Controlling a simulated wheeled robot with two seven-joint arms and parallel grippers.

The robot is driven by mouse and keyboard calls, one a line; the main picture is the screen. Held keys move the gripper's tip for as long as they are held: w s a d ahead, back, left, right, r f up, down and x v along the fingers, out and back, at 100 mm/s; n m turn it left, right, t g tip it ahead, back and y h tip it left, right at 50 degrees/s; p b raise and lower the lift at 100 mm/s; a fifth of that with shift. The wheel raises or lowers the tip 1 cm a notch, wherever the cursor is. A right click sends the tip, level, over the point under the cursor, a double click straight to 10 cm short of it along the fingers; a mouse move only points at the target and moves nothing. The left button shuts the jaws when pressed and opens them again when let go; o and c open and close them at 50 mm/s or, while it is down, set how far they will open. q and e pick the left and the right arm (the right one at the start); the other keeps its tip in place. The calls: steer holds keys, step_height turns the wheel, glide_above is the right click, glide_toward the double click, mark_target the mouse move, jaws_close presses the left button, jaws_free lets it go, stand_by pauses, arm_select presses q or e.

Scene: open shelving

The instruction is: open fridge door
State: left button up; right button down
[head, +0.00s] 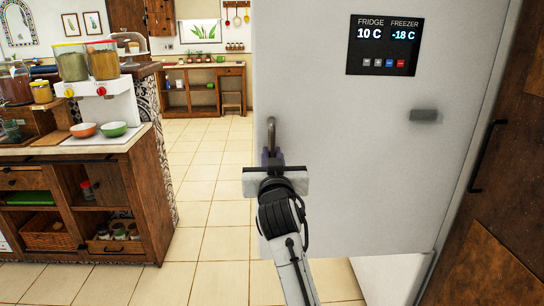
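The white fridge door (340,190) fills the right half of the head view. It carries a black display panel (385,45) reading fridge 10 C and freezer -18 C. Its grey bar handle (271,130) stands near the left edge. The door looks swung out, as floor tiles show under its bottom edge, left of a white lower part (390,280). My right gripper (272,158) is at the handle's lower end, with its fingers close on both sides of the bar; it appears shut on it. The fridge interior is hidden. My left gripper is not in view.
A wooden counter (150,190) with bowls and dispensers stands at the left. A dark wooden cabinet (490,240) borders the right. Tiled floor (215,210) is clear between counter and door. A wooden table (205,70) stands at the back.

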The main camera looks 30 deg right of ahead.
mark_target(271, 110)
steer(key=c, duration=2)
jaws_free()
step_height(271, 110, up, 10)
steer(key=shift+r, duration=0.1)
